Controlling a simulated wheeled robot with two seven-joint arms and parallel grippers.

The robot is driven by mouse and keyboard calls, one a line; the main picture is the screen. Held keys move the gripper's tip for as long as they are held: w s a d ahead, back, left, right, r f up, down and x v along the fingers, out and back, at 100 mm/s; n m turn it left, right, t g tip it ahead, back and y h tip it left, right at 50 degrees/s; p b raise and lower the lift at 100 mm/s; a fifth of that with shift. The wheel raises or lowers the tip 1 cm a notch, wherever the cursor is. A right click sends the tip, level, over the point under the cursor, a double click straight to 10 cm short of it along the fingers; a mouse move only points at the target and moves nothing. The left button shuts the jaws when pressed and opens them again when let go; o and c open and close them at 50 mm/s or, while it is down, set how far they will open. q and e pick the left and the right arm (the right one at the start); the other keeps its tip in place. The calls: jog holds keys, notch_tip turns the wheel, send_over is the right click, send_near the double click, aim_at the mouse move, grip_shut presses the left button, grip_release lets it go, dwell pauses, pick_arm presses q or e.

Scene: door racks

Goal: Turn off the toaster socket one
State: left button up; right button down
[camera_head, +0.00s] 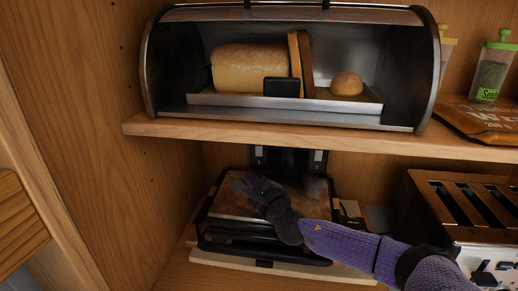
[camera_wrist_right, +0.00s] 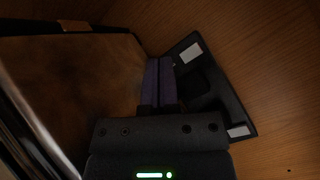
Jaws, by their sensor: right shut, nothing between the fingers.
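A dark socket panel (camera_head: 288,157) is on the back wall of the lower shelf space, partly hidden below by the appliance in front. In the right wrist view the panel (camera_wrist_right: 228,95) fills the middle right, with a pale rectangle at its upper part and another at its lower end. My right gripper (camera_head: 247,185) is over the brown-topped appliance, in front of the panel. In the wrist view its two fingers (camera_wrist_right: 159,66) are together and empty, overlapping the panel's left edge. Whether they touch it cannot be told. The toaster (camera_head: 460,212) stands at right. My left gripper is not in view.
The appliance (camera_head: 226,207) with a brown top and black frame lies under my right gripper on a pale board. The upper shelf (camera_head: 300,136) is close above and carries an open bread box (camera_head: 425,75). A wooden side wall (camera_head: 95,85) bounds the left.

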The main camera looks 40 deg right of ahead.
aim_at(253, 147)
jog(key=shift+w+d, duration=0.15)
jog(key=shift+d, duration=0.1)
jog(key=w+d+b, duration=0.2)
jog(key=w+d, duration=0.1)
jog(key=w+d+b, duration=0.1)
jog(key=d+b, duration=0.1)
jog(key=shift+w+d+r, duration=0.15)
jog(key=shift+w+r, duration=0.05)
jog(key=shift+r, duration=0.15)
jog(key=shift+w+d+r, duration=0.2)
jog(key=shift+w+d, duration=0.15)
jog(key=shift+d, duration=0.15)
dwell(0.6)
dwell(0.6)
jog(key=shift+w+d, duration=0.3)
jog(key=shift+w+d+r+b, duration=0.1)
jog(key=shift+w+d+b, duration=0.15)
jog(key=shift+b, duration=0.15)
dwell(0.5)
jog(key=shift+s+a, duration=0.1)
jog(key=shift+s, duration=0.1)
